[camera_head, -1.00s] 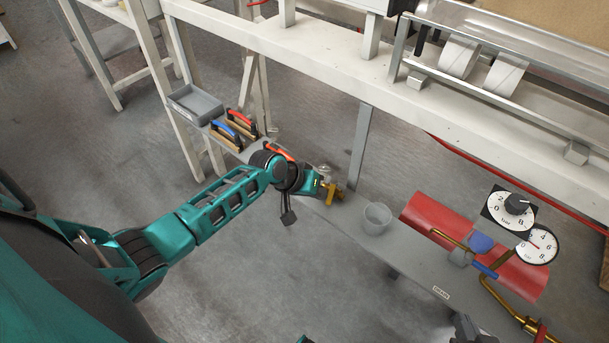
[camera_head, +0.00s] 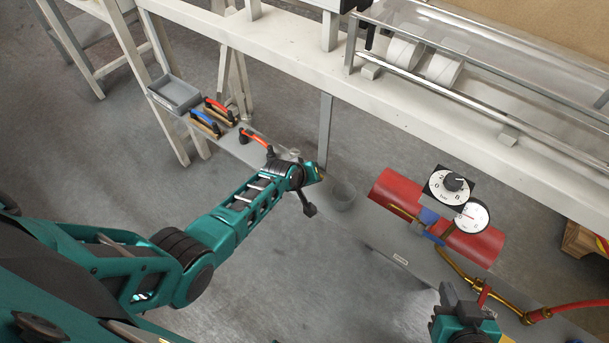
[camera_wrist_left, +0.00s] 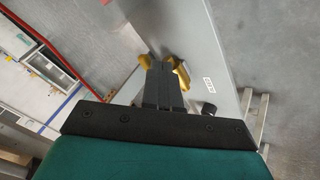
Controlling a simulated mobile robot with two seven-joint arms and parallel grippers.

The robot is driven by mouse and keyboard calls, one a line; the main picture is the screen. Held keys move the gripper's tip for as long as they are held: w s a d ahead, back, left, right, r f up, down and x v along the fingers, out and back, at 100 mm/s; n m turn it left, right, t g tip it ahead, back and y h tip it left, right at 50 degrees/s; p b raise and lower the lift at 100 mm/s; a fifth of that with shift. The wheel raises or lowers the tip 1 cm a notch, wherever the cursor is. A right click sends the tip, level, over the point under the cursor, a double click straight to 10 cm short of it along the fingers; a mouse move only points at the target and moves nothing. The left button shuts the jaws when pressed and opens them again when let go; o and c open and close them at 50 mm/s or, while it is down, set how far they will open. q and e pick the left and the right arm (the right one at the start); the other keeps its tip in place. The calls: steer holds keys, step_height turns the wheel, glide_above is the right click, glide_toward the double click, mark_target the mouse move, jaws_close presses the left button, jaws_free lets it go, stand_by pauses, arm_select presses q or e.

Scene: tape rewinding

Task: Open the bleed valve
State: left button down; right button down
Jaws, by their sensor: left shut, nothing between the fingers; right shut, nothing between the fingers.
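A red cylinder (camera_head: 395,190) lies on the low grey shelf in the head view, with a blue-handled fitting (camera_head: 428,217) and brass pipe (camera_head: 455,262) at its front. A red lever (camera_head: 484,294) sits on this pipe; I cannot tell which part is the bleed valve. My right gripper (camera_head: 458,303) is shut and empty, close beside the red lever; contact is unclear. My left gripper (camera_wrist_left: 161,88) is shut and empty above the shelf, with yellow brass parts (camera_wrist_left: 181,74) beside its tips; its wrist hides most of them in the head view.
Two dials (camera_head: 450,184) stand above the cylinder. A red hose (camera_head: 575,308) runs off right. Trowel-like tools (camera_head: 213,117) and a grey tray (camera_head: 175,94) lie at the left. A white frame (camera_head: 290,85) spans behind.

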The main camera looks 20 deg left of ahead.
arm_select(q)
steer(key=shift+w+d, duration=0.35)
steer(key=shift+d, duration=0.3)
stand_by(0.3)
arm_select(e)
steer(key=shift+r, duration=0.1)
